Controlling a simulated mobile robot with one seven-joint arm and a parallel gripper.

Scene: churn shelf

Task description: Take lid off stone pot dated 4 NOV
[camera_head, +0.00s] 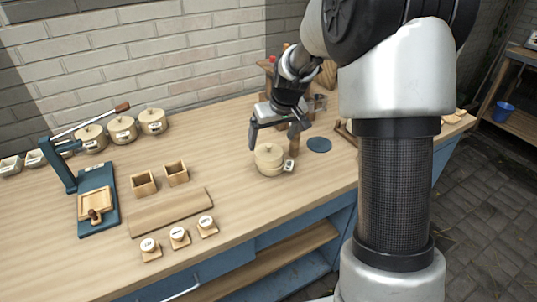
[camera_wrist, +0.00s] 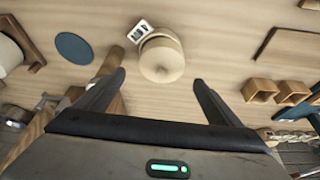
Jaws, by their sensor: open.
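A cream stone pot (camera_head: 270,170) stands on the bench under my gripper, with its round lid (camera_head: 268,153) on top. In the wrist view the lid (camera_wrist: 161,60) is seen from above, and a small white tag with dark marks (camera_wrist: 140,31) sits beside the pot; I cannot read its date for certain. My gripper (camera_head: 272,138) is open and empty above the pot. In the wrist view its fingers (camera_wrist: 160,78) are spread wide, with the lid ahead of the gap between them. Several similar lidded pots (camera_head: 122,129) stand at the back left, their tags too small to read.
A dark blue disc (camera_head: 319,144) lies right of the pot, and a wooden post (camera_head: 294,145) stands close beside it. A blue press (camera_head: 95,200), two open wooden boxes (camera_head: 143,184) and a board (camera_head: 170,211) are to the left. Bench between boxes and pot is clear.

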